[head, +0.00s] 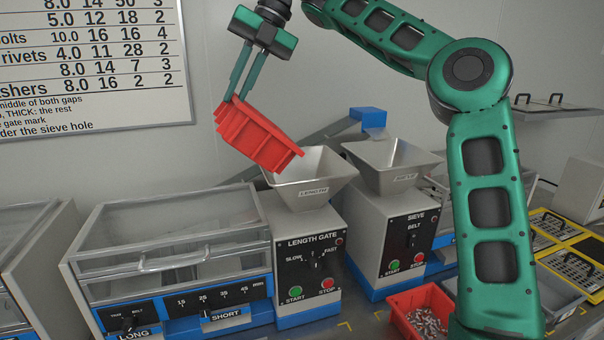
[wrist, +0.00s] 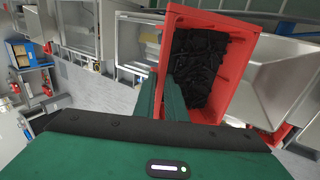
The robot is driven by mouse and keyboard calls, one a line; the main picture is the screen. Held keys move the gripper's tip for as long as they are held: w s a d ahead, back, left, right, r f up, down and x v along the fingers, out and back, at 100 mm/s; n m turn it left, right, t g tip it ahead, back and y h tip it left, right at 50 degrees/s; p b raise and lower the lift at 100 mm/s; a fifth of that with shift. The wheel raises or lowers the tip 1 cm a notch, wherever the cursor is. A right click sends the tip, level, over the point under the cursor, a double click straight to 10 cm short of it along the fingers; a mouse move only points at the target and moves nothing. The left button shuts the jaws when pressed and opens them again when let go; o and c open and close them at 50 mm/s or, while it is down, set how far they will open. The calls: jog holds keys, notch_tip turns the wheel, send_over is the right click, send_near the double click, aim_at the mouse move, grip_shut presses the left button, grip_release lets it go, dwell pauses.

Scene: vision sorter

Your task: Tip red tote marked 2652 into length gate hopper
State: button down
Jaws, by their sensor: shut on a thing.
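My gripper (head: 238,98) is shut on the rim of a red tote (head: 255,135) and holds it in the air. The tote is tilted, its lower right end close above the left rim of the length gate hopper (head: 318,167), a grey funnel marked LENGTH. In the wrist view my gripper (wrist: 165,105) grips one wall of the tote (wrist: 237,80), and a dark mass of small pieces lies inside. The hopper shows to the tote's right there. No number is readable on the tote.
The sieve hopper (head: 392,155) stands just right of the length hopper. The length gate control box (head: 308,240) is below. A second red tote (head: 392,308) with small metal parts sits on the bench. A clear-sided bin unit (head: 165,235) stands left.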

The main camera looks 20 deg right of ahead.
jog(key=shift+d+y+p, duration=0.3)
jog(key=shift+y+p, duration=0.1)
jog(key=shift+p, duration=0.05)
jog(key=shift+d+y, duration=0.35)
jog(key=shift+y, duration=0.05)
jog(key=shift+d+r+y+p, duration=0.1)
jog(key=shift+y+p, duration=0.2)
jog(key=shift+p, duration=0.05)
jog(key=shift+s+d+y, duration=0.1)
jog(key=shift+d+y, duration=0.05)
jog(key=shift+y, duration=0.25)
jog(key=shift+d+r+y, duration=0.3)
jog(key=shift+d+y, duration=0.4)
jog(key=shift+d, duration=0.15)
jog(key=shift+d+r+y+b, duration=0.4)
jog(key=shift+d+r+y, duration=0.3)
jog(key=shift+d, duration=0.2)
jog(key=shift+s+d+y+b, duration=0.2)
jog(key=shift+d+y+b, duration=0.25)
jog(key=shift+b, duration=0.35)
